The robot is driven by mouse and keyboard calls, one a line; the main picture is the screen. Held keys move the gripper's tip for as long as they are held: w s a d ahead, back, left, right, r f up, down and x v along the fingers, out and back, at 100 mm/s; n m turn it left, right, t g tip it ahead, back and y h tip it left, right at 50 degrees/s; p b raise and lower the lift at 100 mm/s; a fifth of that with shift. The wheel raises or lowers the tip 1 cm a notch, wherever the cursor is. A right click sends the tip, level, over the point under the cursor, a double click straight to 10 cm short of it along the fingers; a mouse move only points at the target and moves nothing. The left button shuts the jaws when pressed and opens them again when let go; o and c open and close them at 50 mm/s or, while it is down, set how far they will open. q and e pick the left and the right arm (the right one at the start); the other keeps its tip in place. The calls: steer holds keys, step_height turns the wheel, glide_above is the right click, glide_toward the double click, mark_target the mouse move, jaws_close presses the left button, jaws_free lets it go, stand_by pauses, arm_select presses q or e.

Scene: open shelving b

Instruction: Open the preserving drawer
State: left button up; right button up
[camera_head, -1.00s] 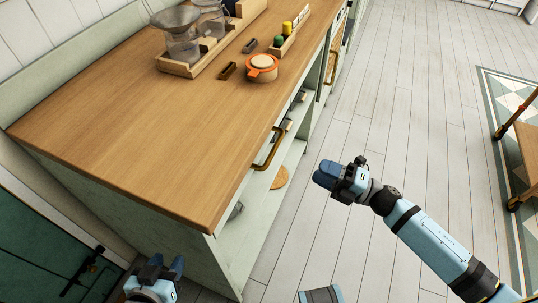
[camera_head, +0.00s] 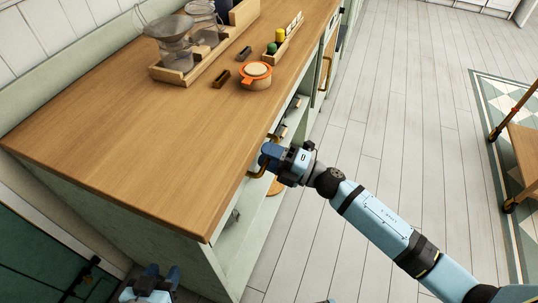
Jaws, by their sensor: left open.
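The drawer's brass handle (camera_head: 257,174) is on the front of the wooden-topped cabinet, just under the counter edge. The drawer front is mostly hidden by the counter and my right gripper, and no gap shows at it. My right gripper (camera_head: 268,157) is at the handle, its blue fingers overlapping the far part of it. Whether the fingers are closed on the handle cannot be seen. My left gripper (camera_head: 161,272) is open and empty at the bottom left, low beside the cabinet's end and apart from the handle.
The wooden counter (camera_head: 130,135) holds a tray (camera_head: 178,72) with glass jars, an orange-rimmed pot (camera_head: 256,76) and small dark blocks. Open shelves lie below the handle. The floor (camera_head: 395,120) to the right is clear up to a rug and wooden furniture (camera_head: 524,150).

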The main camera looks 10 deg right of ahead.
jaws_close()
steer(key=r+p+v, duration=0.1)
steer(key=r+v, duration=0.1)
steer(key=v, duration=1.2)
steer(key=r+p+v, duration=0.1)
steer(key=r+v, duration=0.2)
steer(key=v, duration=1.2)
steer(key=shift+s+d+r, duration=0.25)
steer(key=shift+s+d, duration=0.2)
steer(key=shift+d, duration=0.05)
jaws_free()
